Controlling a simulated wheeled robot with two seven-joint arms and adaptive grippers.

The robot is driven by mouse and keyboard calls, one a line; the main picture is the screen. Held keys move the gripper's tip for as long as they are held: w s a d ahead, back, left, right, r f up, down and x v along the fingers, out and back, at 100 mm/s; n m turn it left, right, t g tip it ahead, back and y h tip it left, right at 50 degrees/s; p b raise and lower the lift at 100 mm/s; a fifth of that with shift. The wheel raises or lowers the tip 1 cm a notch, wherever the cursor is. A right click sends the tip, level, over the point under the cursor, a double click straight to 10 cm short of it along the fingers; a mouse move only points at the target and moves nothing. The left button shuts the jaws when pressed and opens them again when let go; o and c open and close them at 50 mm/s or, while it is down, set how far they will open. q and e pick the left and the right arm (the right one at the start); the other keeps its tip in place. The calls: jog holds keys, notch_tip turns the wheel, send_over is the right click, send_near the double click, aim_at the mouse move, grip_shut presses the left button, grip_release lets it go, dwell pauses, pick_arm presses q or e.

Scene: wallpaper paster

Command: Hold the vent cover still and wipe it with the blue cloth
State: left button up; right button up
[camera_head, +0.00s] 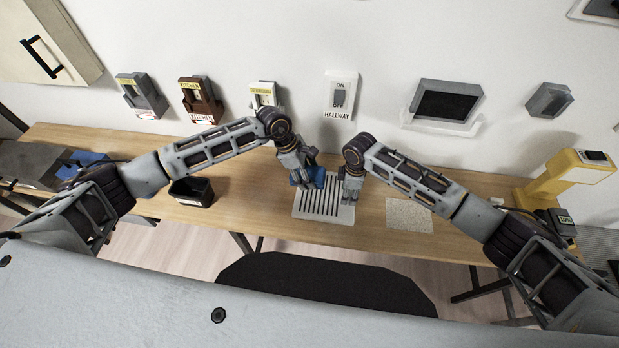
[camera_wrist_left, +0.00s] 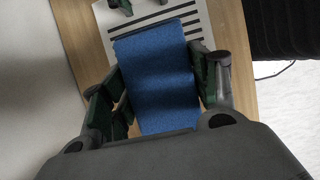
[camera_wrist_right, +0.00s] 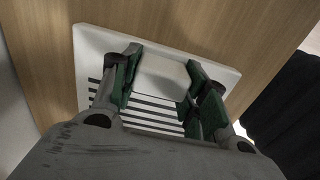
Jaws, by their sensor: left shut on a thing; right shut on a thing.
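The white slotted vent cover (camera_head: 322,205) lies flat on the wooden table in the middle of the head view; it also shows in the left wrist view (camera_wrist_left: 183,14) and the right wrist view (camera_wrist_right: 88,42). My left gripper (camera_head: 304,178) is shut on the blue cloth (camera_head: 315,176), over the far left part of the cover. The cloth fills the space between the fingers in the left wrist view (camera_wrist_left: 160,85). My right gripper (camera_head: 349,196) is shut on a pale raised block (camera_wrist_right: 162,78) at the cover's right side. Whether the cloth presses on the slats is hard to tell.
A small black bin (camera_head: 192,192) stands left of the cover. A speckled pale sheet (camera_head: 409,214) lies to the right. A yellow lamp-like stand (camera_head: 560,178) is at the far right. Switches, including the hallway switch (camera_head: 340,98), are on the wall behind.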

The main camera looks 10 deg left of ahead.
jog(key=o, duration=1.4)
notch_tip(320, 180, up, 12)
jog(key=shift+f, duration=0.1)
dwell(0.3)
